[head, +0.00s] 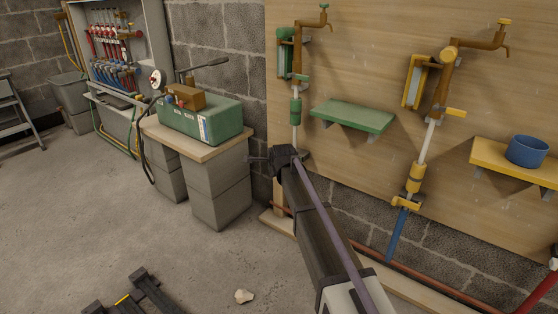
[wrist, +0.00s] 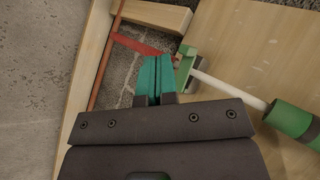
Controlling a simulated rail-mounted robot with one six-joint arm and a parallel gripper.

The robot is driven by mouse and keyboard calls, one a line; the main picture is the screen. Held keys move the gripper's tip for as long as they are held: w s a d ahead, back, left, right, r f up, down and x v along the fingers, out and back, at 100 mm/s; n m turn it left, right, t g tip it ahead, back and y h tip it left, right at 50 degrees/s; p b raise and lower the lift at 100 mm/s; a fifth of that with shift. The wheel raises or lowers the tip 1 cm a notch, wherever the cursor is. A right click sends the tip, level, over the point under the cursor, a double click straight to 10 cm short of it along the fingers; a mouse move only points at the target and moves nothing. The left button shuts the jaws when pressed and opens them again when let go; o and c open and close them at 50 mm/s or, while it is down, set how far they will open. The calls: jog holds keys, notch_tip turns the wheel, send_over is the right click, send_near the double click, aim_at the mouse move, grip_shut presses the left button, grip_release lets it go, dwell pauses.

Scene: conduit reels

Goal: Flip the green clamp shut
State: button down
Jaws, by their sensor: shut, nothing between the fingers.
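The green clamp (wrist: 185,65) shows in the wrist view at the lower end of a white pipe (wrist: 228,90). It has an upright green plate and a short green arm. I cannot tell its exact angle. My gripper (wrist: 155,78) has its teal fingers together with nothing between them. The fingertips are just left of the clamp in the wrist view; I cannot tell whether they touch it. In the head view my gripper (head: 284,158) is at the lower end of the green pipe run and hides the clamp there.
A green coupling (wrist: 294,122) sits further along the white pipe. A green shelf (head: 353,116) is fixed to the wooden board right of it. A yellow pipe run (head: 414,176) and a blue pot (head: 525,151) are further right. A bench (head: 198,143) with a green box stands left.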

jog(key=s+a+r+p, duration=0.2)
jog(key=s+r, duration=0.2)
jog(key=shift+p, duration=0.4)
